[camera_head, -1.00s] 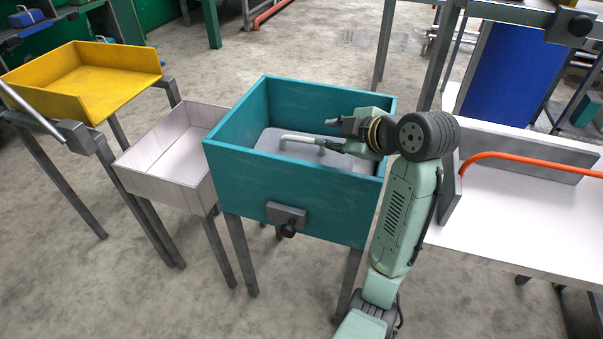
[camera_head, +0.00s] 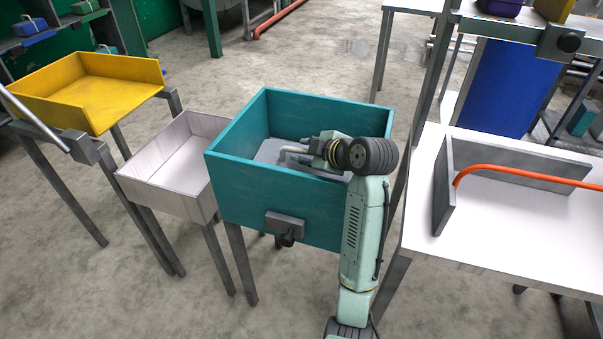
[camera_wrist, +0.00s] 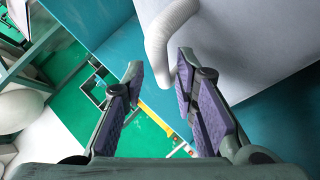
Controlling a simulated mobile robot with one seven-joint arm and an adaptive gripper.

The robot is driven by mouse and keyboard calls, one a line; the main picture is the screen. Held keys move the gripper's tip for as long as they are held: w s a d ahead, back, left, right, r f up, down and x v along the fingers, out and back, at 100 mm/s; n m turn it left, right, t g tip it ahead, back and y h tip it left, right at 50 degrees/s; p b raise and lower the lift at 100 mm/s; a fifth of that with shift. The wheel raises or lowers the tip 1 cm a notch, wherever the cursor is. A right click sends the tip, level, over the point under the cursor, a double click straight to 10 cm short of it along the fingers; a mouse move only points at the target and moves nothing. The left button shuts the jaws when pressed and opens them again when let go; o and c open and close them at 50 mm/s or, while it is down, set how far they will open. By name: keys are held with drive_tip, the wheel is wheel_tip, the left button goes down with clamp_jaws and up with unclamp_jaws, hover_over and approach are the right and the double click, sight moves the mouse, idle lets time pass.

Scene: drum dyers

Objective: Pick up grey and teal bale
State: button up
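No bale shows in the wrist view. In the head view, a small blue-teal and grey block (camera_head: 107,49) lies at the far left behind the yellow tray; it may be the grey and teal bale, but it is too small to tell. My gripper (camera_wrist: 160,72) is open and empty. In the head view my gripper (camera_head: 308,152) is inside the teal box (camera_head: 275,205). A pale curved handle (camera_wrist: 165,38) stands from a grey slab (camera_wrist: 245,45) just beyond the fingertips, nearer the right one. The grey slab also shows inside the box (camera_head: 270,150).
A yellow tray (camera_head: 95,120) and a whitish tray (camera_head: 163,190) stand on legs left of the box. A white table (camera_head: 470,250) with grey panels and an orange pipe (camera_head: 520,168) is at right. Other small blocks sit on the far-left shelves (camera_head: 35,27). The box walls surround my gripper.

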drive_tip(key=shift+w+a+f, duration=0.2)
drive_tip(key=shift+w+f, duration=0.05)
drive_tip(key=shift+w, duration=0.05)
clamp_jaws()
idle(0.7)
